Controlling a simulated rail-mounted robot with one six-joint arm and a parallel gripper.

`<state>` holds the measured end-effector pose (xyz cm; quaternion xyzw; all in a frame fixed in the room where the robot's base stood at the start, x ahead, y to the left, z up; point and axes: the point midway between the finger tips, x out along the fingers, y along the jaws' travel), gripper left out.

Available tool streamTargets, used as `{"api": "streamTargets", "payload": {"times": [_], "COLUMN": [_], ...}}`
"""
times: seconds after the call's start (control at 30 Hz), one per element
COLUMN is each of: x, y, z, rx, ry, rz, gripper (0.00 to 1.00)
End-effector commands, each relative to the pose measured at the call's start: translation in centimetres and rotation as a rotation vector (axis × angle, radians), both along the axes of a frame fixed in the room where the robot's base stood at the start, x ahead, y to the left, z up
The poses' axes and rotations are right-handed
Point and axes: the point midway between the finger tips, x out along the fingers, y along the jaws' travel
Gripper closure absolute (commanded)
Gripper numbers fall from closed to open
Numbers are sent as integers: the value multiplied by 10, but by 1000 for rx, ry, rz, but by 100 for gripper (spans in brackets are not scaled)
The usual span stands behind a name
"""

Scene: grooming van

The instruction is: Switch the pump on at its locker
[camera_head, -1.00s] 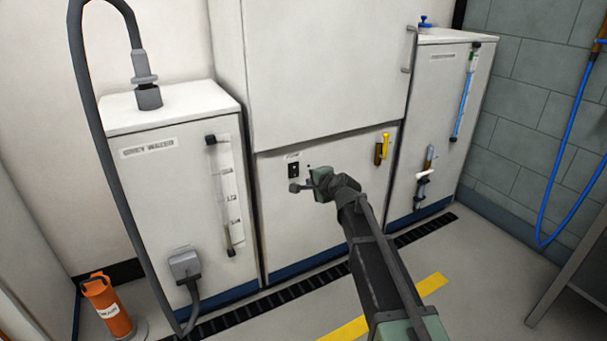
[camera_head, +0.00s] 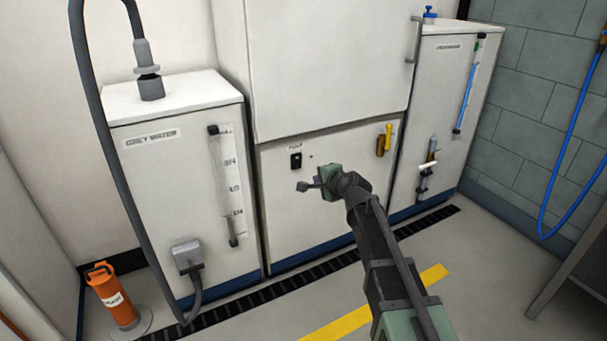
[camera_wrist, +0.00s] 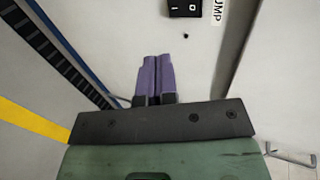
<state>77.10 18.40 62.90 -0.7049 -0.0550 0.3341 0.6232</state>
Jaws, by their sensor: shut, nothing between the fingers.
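The pump switch (camera_head: 296,161) is a small black rocker on the white front of the middle locker (camera_head: 280,225), under a small label (camera_head: 295,148). In the wrist view the switch (camera_wrist: 185,8) shows at the top edge, partly cut off, with I and O marks beside a PUMP label (camera_wrist: 219,12). I cannot tell which side of the rocker is pressed in. My gripper (camera_head: 303,186) is just below the switch in the head view, apart from it. In the wrist view its purple fingers (camera_wrist: 156,75) are shut together and empty, pointing toward the panel.
A grey water locker (camera_head: 185,190) with a level gauge and hose stands left. A yellow-handled valve (camera_head: 384,140) is right of the switch. Another white locker (camera_head: 432,120) with a blue gauge stands further right. An orange canister (camera_head: 115,298) is on the floor at left.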

Motion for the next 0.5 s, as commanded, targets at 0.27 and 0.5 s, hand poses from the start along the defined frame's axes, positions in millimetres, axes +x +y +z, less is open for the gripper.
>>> {"api": "streamTargets", "payload": {"times": [0.27,0.5], "x": [5,37], "y": [2,22], "z": [-2,-22], "rx": [0,1], "ry": [0,-1], "rz": [0,0], "gripper": [100,100]}}
